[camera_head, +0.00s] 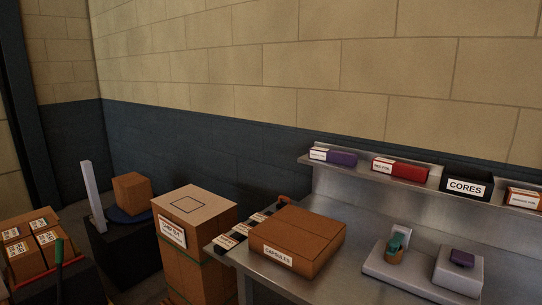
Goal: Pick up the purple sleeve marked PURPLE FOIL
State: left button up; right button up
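A purple sleeve (342,158) lies on the upper steel shelf (365,179) at its left end. A white label (318,154) covers its left end; the print is too small to read surely. A red sleeve (409,172) with a similar white label lies to its right, with a gap between them. Neither of my grippers shows in the head view, so nothing is seen near the sleeve.
A black bin marked CORES (466,186) and an orange-labelled box (523,198) stand farther right on the shelf. Below, a brown CAPSULES box (292,241) sits on the steel bench (345,289), left of two grey fixtures. A tall carton (196,214) stands left.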

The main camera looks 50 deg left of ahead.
aim_at(333, 156)
jog(key=u, duration=1.15)
jog(key=j+u, duration=0.3)
jog(key=j, duration=0.15)
